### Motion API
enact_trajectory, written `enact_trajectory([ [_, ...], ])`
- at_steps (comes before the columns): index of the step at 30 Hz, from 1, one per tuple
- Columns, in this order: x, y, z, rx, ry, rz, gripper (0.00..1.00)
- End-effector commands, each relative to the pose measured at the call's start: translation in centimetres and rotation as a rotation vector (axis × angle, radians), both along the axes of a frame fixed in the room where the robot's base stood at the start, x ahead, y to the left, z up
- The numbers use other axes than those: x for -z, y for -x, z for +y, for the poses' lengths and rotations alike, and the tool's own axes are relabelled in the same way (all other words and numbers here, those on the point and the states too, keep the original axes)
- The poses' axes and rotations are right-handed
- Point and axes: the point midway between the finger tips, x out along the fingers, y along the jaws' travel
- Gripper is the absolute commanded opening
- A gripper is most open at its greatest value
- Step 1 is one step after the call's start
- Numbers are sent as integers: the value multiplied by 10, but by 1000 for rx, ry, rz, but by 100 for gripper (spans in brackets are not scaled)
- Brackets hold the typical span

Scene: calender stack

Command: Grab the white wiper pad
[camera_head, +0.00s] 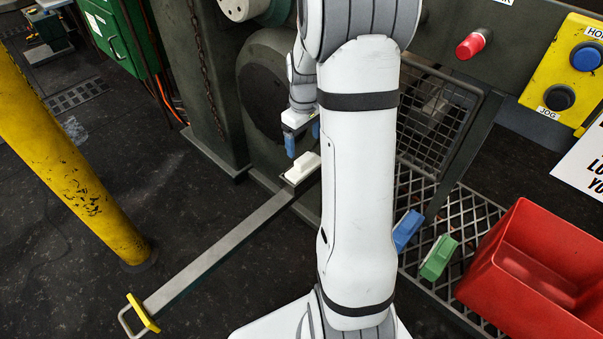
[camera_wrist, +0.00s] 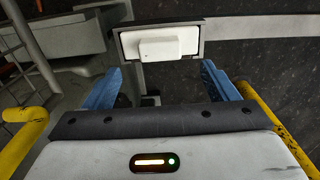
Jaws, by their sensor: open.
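In the wrist view the white pad (camera_wrist: 160,47) lies in a dark-edged holder, ahead of and between the two blue fingers. My gripper (camera_head: 302,138) is just above the pad in the head view, with blue fingertips pointing down. In the wrist view my gripper (camera_wrist: 162,88) is open, and nothing is between its fingers. My arm hides part of the area right of the pad.
The grey bar (camera_head: 220,240) runs to a yellow-marked handle (camera_head: 142,312). A yellow post (camera_head: 70,160) stands at left. A blue pad (camera_head: 407,230), a green pad (camera_head: 438,257) and a red bin (camera_head: 535,275) are on the mesh shelf at right. Dark floor at left is open.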

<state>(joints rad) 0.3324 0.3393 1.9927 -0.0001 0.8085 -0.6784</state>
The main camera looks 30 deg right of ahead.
Motion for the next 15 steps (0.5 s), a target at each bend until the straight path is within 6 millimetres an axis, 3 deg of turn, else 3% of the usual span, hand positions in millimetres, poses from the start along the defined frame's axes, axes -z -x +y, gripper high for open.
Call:
enact_trajectory([
  [15,65,2,0,0,-1,3,80],
])
